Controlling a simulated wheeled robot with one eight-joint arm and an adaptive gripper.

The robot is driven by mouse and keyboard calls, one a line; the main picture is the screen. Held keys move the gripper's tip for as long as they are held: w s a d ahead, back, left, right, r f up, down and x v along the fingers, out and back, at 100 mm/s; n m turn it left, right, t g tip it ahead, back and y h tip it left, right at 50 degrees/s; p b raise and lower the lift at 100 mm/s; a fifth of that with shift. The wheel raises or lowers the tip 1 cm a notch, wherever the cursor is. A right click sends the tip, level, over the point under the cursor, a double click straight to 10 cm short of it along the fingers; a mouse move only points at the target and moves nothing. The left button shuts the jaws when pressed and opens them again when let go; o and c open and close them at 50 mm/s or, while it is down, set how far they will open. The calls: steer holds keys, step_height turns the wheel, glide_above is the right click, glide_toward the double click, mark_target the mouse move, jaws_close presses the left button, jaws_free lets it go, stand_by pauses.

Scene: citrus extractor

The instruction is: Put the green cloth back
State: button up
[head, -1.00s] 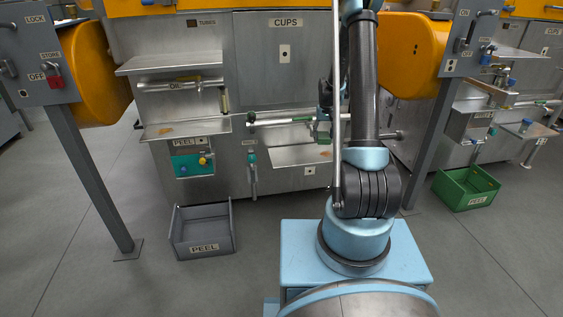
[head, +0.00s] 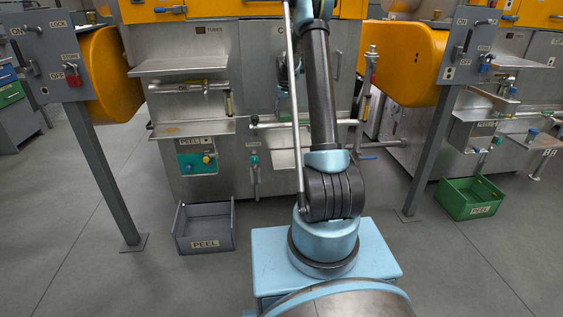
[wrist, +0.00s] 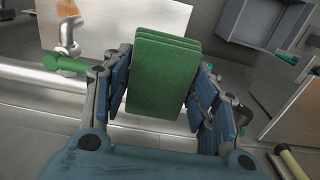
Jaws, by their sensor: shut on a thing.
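The green cloth (wrist: 164,75) shows in the wrist view as a thick folded stack of several layers. It sits between the two blue-padded fingers of my gripper (wrist: 164,92), which is shut on it. The cloth's far end points away from the wrist, above a grey metal surface. In the head view my arm stands in front of the middle machine and hides most of my gripper. I cannot make out the cloth there.
A grey PEEL bin (head: 205,243) stands on the floor left of my base, and a green PEEL bin (head: 470,198) at the right. Grey posts (head: 100,170) flank the machine. A metal shelf (head: 190,128) juts from its front. A pale panel (wrist: 120,30) and grey bin (wrist: 262,22) show in the wrist view.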

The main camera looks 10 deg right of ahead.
mark_target(285, 161)
step_height(285, 161, down, 25)
steer(key=shift+f, duration=0.1)
stand_by(0.5)
steer(key=shift+f, duration=0.1)
steer(key=o, duration=1.3)
steer(key=shift+f, duration=0.1)
